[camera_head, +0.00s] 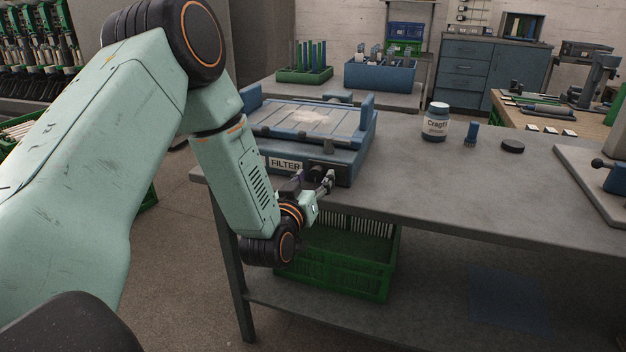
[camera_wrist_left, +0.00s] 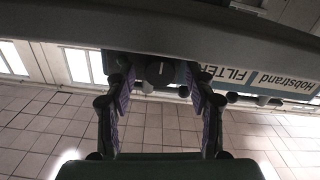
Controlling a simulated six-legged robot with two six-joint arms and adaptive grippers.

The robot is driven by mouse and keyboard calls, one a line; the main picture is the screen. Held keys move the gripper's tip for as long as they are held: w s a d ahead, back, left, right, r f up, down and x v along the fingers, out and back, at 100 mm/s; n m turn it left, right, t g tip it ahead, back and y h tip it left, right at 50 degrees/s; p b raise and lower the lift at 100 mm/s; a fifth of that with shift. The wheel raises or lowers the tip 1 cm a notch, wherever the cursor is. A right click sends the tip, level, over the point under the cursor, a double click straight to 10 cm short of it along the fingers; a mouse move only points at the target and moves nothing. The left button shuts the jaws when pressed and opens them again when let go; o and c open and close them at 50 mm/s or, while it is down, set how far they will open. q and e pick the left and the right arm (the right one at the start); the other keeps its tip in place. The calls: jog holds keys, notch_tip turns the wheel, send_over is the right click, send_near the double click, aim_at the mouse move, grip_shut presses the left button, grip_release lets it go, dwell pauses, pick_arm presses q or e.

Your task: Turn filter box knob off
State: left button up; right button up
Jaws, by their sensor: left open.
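The blue filter box (camera_head: 345,158) sits on the grey table near its left end, with a "FILTER" label on its front. In the left wrist view the label (camera_wrist_left: 235,75) appears upside down. The dark round knob (camera_wrist_left: 158,72) with a pale mark is on the box's front, between my fingers in that view. My left gripper (camera_head: 312,188) is in front of the box's front face, by the knob. It is open, and its two purple-padded fingers (camera_wrist_left: 159,84) stand either side of the knob, seemingly without touching it. Contact is hard to tell. My right gripper is not in view.
A white labelled jar (camera_head: 435,122), a small blue piece (camera_head: 471,134) and a black puck (camera_head: 512,146) stand right of the box. A green crate (camera_head: 345,270) is below the table edge (camera_head: 450,225). The tabletop's middle front is clear.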

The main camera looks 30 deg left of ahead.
pick_arm(q)
jog(key=shift+s, duration=0.1)
jog(key=v, duration=1.1)
jog(key=shift+s+d, duration=0.2)
jog(key=shift+s, duration=0.2)
jog(key=s+d+f+m+g+h+p, duration=0.1)
jog(key=s+d+f+g+h, duration=0.15)
jog(key=s+f+g, duration=0.4)
jog(key=s+d+f+g+h, duration=0.2)
jog(key=d+f+g, duration=0.15)
jog(key=f, duration=0.65)
jog(key=s+d+f+m+g+p, duration=0.1)
jog(key=s+d+f+g, duration=0.1)
jog(key=s, duration=0.7)
jog(key=s+d+f+m+g+p, duration=0.2)
jog(key=s+f+g, duration=0.3)
jog(key=s, duration=0.5)
jog(key=shift+s+f+g, duration=0.3)
jog(key=shift+s+f, duration=0.05)
jog(key=shift+f, duration=0.1)
